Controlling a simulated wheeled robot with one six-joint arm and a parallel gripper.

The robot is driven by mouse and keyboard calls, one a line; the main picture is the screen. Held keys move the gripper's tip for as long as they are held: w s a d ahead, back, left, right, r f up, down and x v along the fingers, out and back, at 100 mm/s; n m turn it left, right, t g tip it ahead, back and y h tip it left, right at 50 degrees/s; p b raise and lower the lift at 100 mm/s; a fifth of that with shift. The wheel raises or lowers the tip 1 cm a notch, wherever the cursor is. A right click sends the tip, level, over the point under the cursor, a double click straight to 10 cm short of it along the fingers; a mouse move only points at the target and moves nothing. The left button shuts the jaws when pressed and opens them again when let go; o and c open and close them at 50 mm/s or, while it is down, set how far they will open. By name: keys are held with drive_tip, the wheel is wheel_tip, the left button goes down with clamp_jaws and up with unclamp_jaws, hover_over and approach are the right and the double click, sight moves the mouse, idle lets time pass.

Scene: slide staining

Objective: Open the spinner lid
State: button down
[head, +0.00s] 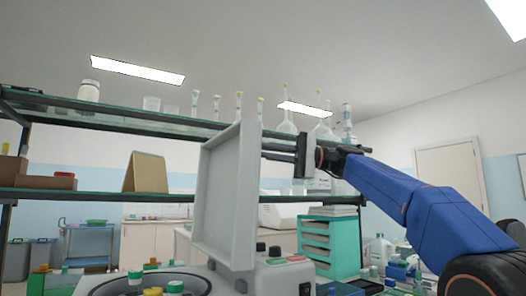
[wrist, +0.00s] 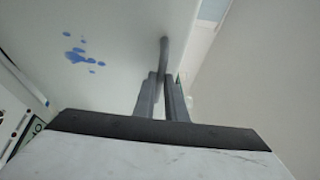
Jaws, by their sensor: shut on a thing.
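The grey spinner lid (head: 228,195) stands raised, close to upright, at the back of the spinner (head: 275,278) in the head view. Several vials with yellow and green caps show in the spinner's round opening (head: 110,286). My gripper (head: 282,150) is at the upper right edge of the lid, with my blue arm reaching in from the right. In the wrist view, my gripper's fingers (wrist: 164,98) are shut on a thin grey bar, the lid handle (wrist: 164,52). The lid's pale surface (wrist: 115,35) with blue stains fills the upper left there. The head view does not show the fingertips clearly.
A two-level shelf (head: 90,195) with glassware stands behind the lid. A teal drawer unit (head: 330,245) and several bottles (head: 380,248) stand to the right, below my arm.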

drive_tip(key=c, duration=1.8)
unclamp_jaws()
drive_tip(key=shift+a+f, duration=0.15)
drive_tip(key=shift+f, duration=0.25)
drive_tip(key=shift+r, duration=0.15)
drive_tip(key=v, duration=1.7)
drive_tip(key=shift+w+d, duration=0.1)
drive_tip(key=shift+d, duration=0.15)
drive_tip(key=shift+d, duration=0.1)
